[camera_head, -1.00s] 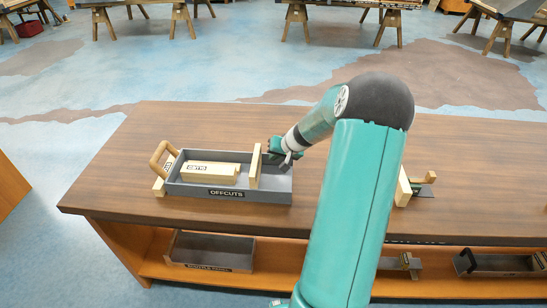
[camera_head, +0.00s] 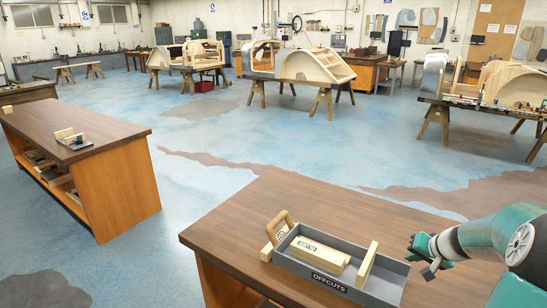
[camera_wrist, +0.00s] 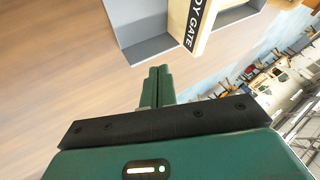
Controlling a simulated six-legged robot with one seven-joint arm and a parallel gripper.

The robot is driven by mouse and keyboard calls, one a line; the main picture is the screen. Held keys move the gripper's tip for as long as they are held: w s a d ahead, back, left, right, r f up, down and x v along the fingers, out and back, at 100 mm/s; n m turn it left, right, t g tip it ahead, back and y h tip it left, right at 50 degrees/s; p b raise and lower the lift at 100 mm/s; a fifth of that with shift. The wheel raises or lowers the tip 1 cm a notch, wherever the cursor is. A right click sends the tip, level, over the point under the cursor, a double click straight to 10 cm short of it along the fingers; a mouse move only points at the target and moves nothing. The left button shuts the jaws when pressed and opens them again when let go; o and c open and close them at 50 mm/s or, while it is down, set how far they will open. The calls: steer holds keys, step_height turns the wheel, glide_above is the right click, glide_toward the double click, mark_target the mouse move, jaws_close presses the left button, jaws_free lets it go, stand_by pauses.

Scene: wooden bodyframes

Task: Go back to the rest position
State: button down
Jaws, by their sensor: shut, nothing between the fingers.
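My gripper (camera_head: 424,268) is at the right of the head view, by the right end of the grey OFFCUTS tray (camera_head: 318,283). In the wrist view its two green fingers (camera_wrist: 157,84) are together with nothing between them. An upright wooden piece (camera_head: 366,265) stands in the tray, left of my gripper. In the wrist view a wooden piece with a black label ending in "DY GATE" (camera_wrist: 198,22) is just beyond the fingers, apart from them. My teal arm fills the lower right corner of the head view.
A labelled wooden block (camera_head: 318,255) lies in the tray on the near bench (camera_head: 228,233). A handled wooden piece (camera_head: 278,233) is at the tray's left end. Another bench (camera_head: 105,135) stands at left. Blue floor (camera_head: 215,165) between them is open. Trestles with wooden frames (camera_head: 318,68) stand behind.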

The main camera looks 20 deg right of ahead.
steer(key=a+r+n+g, duration=0.15)
steer(key=a+r, duration=0.35)
steer(key=a, duration=0.6)
steer(key=a+r+n+g, duration=0.1)
steer(key=a+r+n, duration=0.3)
steer(key=a, duration=0.8)
steer(key=s+a+r+n, duration=0.1)
steer(key=s+a+r, duration=0.2)
steer(key=s+a, duration=0.4)
steer(key=s+a+r+n, duration=0.2)
steer(key=s+a, duration=0.6)
steer(key=a, duration=0.1)
steer(key=shift+s+r+t, duration=0.2)
steer(key=shift+r+t, duration=0.15)
steer(key=shift+r, duration=0.05)
steer(key=shift+a, duration=0.1)
